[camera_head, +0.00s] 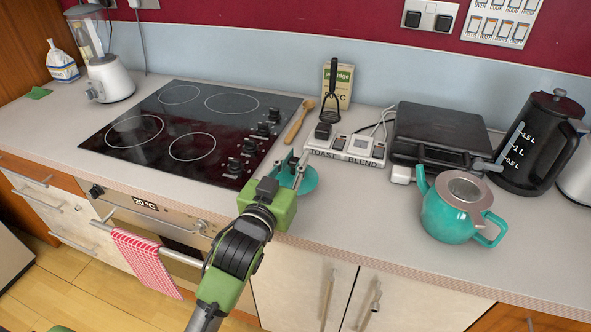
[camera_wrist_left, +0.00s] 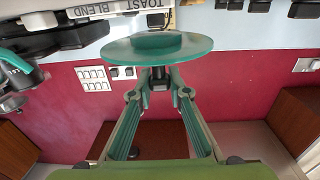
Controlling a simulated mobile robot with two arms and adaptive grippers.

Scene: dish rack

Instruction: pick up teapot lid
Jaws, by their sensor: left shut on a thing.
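The teal teapot lid (camera_head: 304,179) is in the head view at the counter's front, right of the hob. My left gripper (camera_head: 290,172) is over it and partly hides it. In the left wrist view the lid (camera_wrist_left: 158,48) is a round teal disc across the fingertips. My left gripper (camera_wrist_left: 158,78) is shut on it there, with the fingers close together at a dark part by the disc. The teal teapot (camera_head: 452,218) stands upright on the counter to the right, with a metal strainer in its top. My right gripper is not in view.
The black hob (camera_head: 190,125) is left of the lid. A wooden spoon (camera_head: 298,122), a labelled switch panel (camera_head: 345,147), a black appliance (camera_head: 440,130) and a black kettle (camera_head: 537,140) stand behind. The counter between the lid and teapot is clear.

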